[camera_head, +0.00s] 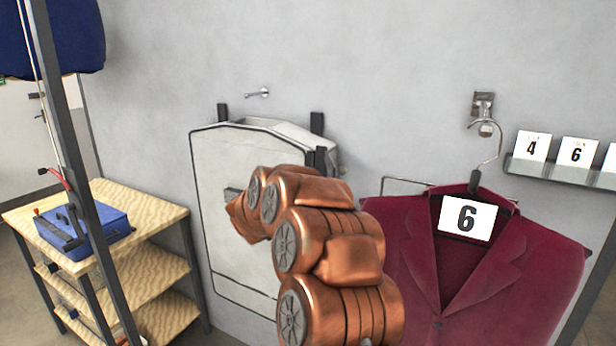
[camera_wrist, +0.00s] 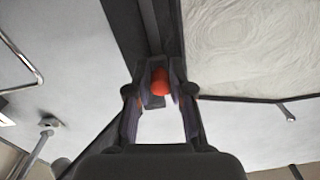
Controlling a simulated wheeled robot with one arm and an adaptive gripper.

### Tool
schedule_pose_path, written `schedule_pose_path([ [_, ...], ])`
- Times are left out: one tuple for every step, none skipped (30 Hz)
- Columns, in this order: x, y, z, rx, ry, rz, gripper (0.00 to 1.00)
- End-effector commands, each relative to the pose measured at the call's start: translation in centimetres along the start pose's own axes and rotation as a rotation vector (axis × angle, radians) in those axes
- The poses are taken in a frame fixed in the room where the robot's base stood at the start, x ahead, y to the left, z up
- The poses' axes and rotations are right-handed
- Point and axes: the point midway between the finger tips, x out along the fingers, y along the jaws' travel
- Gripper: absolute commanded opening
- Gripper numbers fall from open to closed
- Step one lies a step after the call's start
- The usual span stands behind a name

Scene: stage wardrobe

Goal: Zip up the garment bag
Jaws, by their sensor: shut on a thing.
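In the head view a pale, boxy bag with dark edging (camera_head: 222,165), which looks like the garment bag, hangs against the wall. My copper arm covers its middle and right, so the zip's course is hidden there. In the wrist view my gripper (camera_wrist: 160,88) is shut on a small orange-red piece (camera_wrist: 160,80), which may be the zip pull. A dark strip (camera_wrist: 166,25) runs from the top down to it. A pale swirled surface (camera_wrist: 248,45) with a dark border lies to its right. My fingers are hidden in the head view.
A maroon jacket (camera_head: 545,265) with a "6" card (camera_head: 467,218) hangs at right. A number shelf (camera_head: 560,173) is beyond it. A wooden shelf unit (camera_head: 150,215) with a blue case (camera_head: 90,232) stands left, behind a dark post (camera_head: 70,140). A peg (camera_head: 260,93) sits above the bag.

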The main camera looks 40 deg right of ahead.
Motion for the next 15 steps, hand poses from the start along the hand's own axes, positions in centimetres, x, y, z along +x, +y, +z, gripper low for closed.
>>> schedule_pose_path([
  [-0.02,-0.17,-0.52,0.004,0.009,-0.004,0.0],
  [-0.01,-0.18,-0.54,0.004,0.01,-0.004,0.0],
  [-0.01,-0.18,-0.56,0.004,0.01,-0.004,0.0],
  [-0.01,-0.19,-0.58,0.004,0.011,-0.004,0.23],
  [-0.01,-0.19,-0.6,0.004,0.011,-0.004,0.26],
  [-0.01,-0.18,-0.57,0.004,0.01,-0.004,0.3],
  [-0.01,-0.17,-0.54,0.003,0.01,-0.003,0.34],
  [-0.01,-0.16,-0.51,0.003,0.009,-0.003,0.37],
  [0.0,-0.14,-0.47,0.003,0.009,-0.003,0.41],
  [0.0,-0.13,-0.44,0.003,0.008,-0.003,0.44],
  [0.0,-0.12,-0.43,0.002,0.008,-0.002,0.44],
  [0.0,-0.11,-0.39,0.002,0.007,-0.002,0.44],
  [0.0,-0.1,-0.37,0.002,0.007,-0.002,0.44],
  [0.0,-0.1,-0.36,0.002,0.007,-0.002,0.44],
  [0.01,-0.09,-0.34,0.002,0.006,-0.002,0.44],
])
